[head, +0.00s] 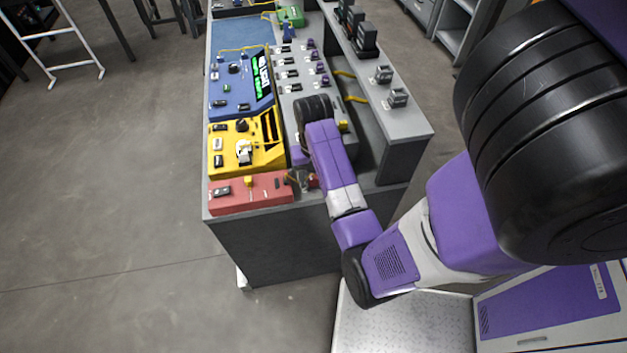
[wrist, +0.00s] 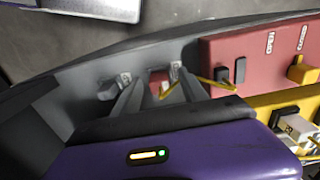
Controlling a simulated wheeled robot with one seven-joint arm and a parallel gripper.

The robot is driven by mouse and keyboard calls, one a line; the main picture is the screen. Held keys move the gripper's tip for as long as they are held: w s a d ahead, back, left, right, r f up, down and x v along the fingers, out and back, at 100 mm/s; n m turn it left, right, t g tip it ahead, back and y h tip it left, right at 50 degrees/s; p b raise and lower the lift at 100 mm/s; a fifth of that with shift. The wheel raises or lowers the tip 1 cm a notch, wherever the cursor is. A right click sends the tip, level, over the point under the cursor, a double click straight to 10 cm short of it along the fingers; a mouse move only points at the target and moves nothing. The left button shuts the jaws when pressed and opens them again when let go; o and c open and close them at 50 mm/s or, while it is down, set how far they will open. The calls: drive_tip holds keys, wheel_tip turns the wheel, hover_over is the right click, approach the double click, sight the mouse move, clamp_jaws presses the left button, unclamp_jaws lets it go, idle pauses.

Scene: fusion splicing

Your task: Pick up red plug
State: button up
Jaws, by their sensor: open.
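A small red piece that looks like the red plug (wrist: 158,80) sits on the grey bench top in the wrist view, with a yellow cable beside it. My gripper (wrist: 151,76) is open, with one finger on each side of this red piece. I cannot tell whether either finger touches it. Part of the plug is hidden by the fingers and the dark gripper body. In the head view my gripper (head: 300,181) is low at the right end of the red box, and a bit of red (head: 313,181) shows beside it.
The red box (head: 265,192) holds a black plug (wrist: 240,70) and a yellow piece (wrist: 303,72). The yellow box (head: 226,168) and blue box (head: 226,105) stand behind it. A grey raised shelf (head: 415,130) runs along the right. The bench's front edge is close to my gripper.

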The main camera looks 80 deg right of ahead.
clamp_jaws()
drive_tip(key=shift+r, duration=0.1)
wheel_tip(320, 180, up, 9)
drive_tip(key=p, duration=0.4)
drive_tip(key=shift+w, duration=0.15)
drive_tip(key=shift+w+d+r+b, duration=0.2)
drive_tip(key=shift+d+r+b, duration=0.15)
drive_tip(key=shift+r, duration=0.15)
drive_tip(key=r, duration=0.1)
wheel_tip(320, 180, up, 9)
hover_over(313, 177)
drive_tip(key=shift+s, duration=0.1)
